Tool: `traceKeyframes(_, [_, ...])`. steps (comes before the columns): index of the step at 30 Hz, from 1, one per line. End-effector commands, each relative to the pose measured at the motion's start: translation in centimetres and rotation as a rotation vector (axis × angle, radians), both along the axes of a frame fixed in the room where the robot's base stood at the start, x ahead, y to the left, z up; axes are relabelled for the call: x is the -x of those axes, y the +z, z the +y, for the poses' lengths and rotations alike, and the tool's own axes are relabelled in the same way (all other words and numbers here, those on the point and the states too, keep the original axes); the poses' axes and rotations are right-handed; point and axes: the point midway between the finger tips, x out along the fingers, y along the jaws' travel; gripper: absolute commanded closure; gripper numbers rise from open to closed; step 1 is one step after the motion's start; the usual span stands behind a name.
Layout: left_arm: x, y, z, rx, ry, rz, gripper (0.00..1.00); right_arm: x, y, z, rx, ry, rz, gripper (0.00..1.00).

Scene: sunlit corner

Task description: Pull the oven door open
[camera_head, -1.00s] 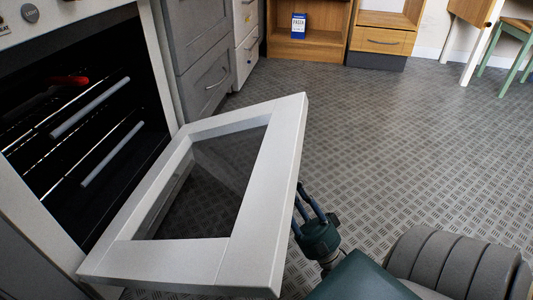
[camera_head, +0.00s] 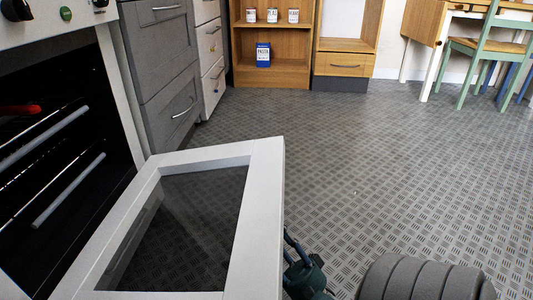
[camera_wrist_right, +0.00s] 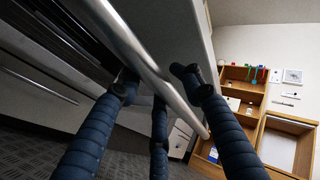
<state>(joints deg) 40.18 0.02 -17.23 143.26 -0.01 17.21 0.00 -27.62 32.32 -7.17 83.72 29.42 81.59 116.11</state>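The oven door (camera_head: 262,190) hangs wide open in the head view, a pale frame around dark glass, sloping outward from the oven (camera_head: 117,85). The dark oven inside with its racks shows. My right gripper (camera_head: 304,272) is low at the door's outer right edge, its fingers partly hidden by the door. In the right wrist view, the metal door handle (camera_wrist_right: 143,55) runs diagonally between the spread blue fingers of my right gripper (camera_wrist_right: 157,77). I cannot tell whether they touch it. My left gripper is not in view.
Grey drawers (camera_head: 165,75) stand beside the oven. A wooden shelf (camera_head: 271,40) with cans and a blue pasta box (camera_head: 263,55) is at the back. A green chair (camera_head: 480,50) stands by a desk at the back right. The patterned floor (camera_head: 390,160) is largely clear.

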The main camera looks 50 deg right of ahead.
Motion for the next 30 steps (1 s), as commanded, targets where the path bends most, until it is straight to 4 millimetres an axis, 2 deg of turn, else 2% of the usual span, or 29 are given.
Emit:
traceKeyframes(1, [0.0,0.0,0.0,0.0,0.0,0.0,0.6,0.1,0.3,-0.5,-0.003,-0.011,-0.009,0.66])
traceKeyframes(11, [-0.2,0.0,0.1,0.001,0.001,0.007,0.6,0.0,0.4,-0.6,-0.003,-0.012,-0.012,0.66])
traceKeyframes(17, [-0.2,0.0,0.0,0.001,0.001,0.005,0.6,1.3,-1.1,-0.7,-0.003,-0.014,-0.003,0.66])
traceKeyframes(20, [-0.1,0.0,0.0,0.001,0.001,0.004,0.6,3.0,-2.4,-0.7,-0.003,-0.013,0.004,0.66])
traceKeyframes(24, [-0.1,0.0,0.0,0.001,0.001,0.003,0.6,6.6,-2.2,-1.0,-0.005,-0.01,0.006,0.66])
traceKeyframes(30, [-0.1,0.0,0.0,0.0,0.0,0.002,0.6,10.9,-2.2,-1.3,-0.003,-0.008,0.005,0.66])
